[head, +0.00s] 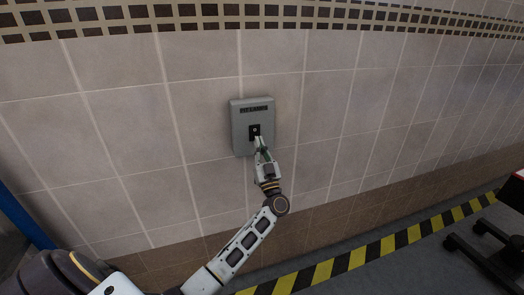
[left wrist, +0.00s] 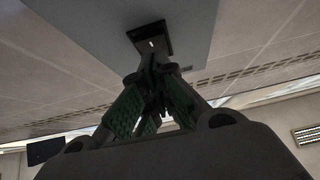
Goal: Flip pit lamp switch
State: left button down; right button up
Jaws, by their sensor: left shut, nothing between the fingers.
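A grey switch box (head: 241,118) is mounted on the tiled wall, with a dark label strip near its top. Its small black switch (head: 254,130) sits in the middle of the box. The switch also shows in the left wrist view (left wrist: 151,41) as a black plate with a small pale mark. My left gripper (head: 259,143) is shut and empty, its fingertips just below the switch. In the left wrist view the fingertips (left wrist: 153,62) are right at the plate's lower edge; whether they touch it I cannot tell. My right gripper is not in view.
The wall (head: 120,120) around the box is bare tile. A yellow and black striped band (head: 350,260) runs along the floor at the wall's foot. A dark wheeled base (head: 485,250) stands at the right, and a blue post (head: 22,215) at the left.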

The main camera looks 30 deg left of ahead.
pick_arm(q)
jog(key=shift+w+a+f, duration=0.1)
jog(key=shift+w+a, duration=0.25)
jog(key=shift+a, duration=0.1)
jog(key=shift+w+a+f+y+b, duration=0.25)
jog(key=shift+y+b, duration=0.05)
jog(key=shift+b, duration=0.5)
jog(key=shift+a, duration=0.15)
jog(key=shift+r, duration=0.1)
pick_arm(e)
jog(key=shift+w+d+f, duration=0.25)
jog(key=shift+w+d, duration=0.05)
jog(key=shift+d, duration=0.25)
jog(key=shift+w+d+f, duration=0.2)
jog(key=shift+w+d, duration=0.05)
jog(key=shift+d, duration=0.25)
pick_arm(q)
jog(key=shift+s+r+p, duration=0.1)
jog(key=shift+p, duration=0.25)
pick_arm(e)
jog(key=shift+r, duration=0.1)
